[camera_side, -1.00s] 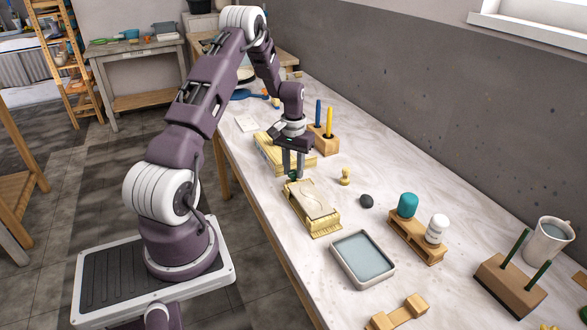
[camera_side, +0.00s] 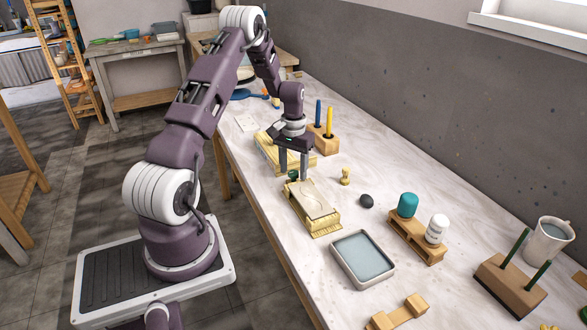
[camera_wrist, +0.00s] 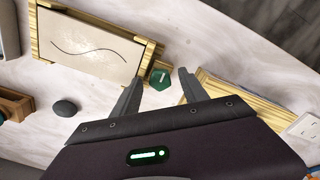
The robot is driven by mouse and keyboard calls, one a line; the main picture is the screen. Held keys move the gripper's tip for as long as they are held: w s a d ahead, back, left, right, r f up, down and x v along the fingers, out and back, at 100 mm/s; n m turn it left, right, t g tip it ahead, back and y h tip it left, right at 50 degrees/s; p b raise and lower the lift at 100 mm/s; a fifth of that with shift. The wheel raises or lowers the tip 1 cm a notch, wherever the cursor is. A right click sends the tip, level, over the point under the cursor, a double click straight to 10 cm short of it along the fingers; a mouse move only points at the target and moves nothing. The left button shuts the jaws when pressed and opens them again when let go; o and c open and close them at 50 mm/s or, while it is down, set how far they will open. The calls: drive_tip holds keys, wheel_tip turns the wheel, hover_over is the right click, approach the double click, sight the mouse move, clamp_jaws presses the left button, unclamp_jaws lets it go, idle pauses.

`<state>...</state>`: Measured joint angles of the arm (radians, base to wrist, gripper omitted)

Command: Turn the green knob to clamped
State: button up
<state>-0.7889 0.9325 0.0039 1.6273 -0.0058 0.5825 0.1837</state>
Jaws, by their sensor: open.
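The green knob (camera_wrist: 160,78) is a dark green, many-sided piece with a pale mark on its top. It sits at the end of a wooden frame (camera_wrist: 38,37) holding a pale slab (camera_wrist: 90,47) with a dark wavy line. In the side view the knob (camera_side: 293,175) is partly hidden by my gripper. My gripper (camera_wrist: 160,82) is open, with one finger on each side of the knob and visible gaps between them. In the side view my gripper (camera_side: 293,176) points down over the knob end of the frame. I cannot tell whether the fingertips are level with the knob.
A second wooden frame (camera_side: 267,152) lies just behind my gripper. A block with blue and yellow sticks (camera_side: 323,141), a small wooden stamp (camera_side: 345,177) and a dark stone (camera_side: 366,201) stand to the right. A water tray (camera_side: 362,258) is in front.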

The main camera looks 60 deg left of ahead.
sight(294, 172)
wheel_tip(294, 172, up, 7)
drive_tip(key=shift+r, duration=0.15)
drive_tip(key=s+d+r+m+t+y, duration=0.1)
drive_tip(key=s+d+r+m+t, duration=0.15)
drive_tip(key=d+r, duration=1.5)
drive_tip(key=s+d+r+m+t, duration=0.1)
drive_tip(key=s+d+r+m, duration=0.1)
drive_tip(key=s+d, duration=0.5)
drive_tip(key=s+d+r+m+t+h, duration=0.1)
drive_tip(key=s+d+m+t, duration=0.1)
drive_tip(key=s+d, duration=0.6)
drive_tip(key=shift+s+d+r, duration=0.2)
drive_tip(key=shift+s+r, duration=0.15)
drive_tip(key=shift+s, duration=0.8)
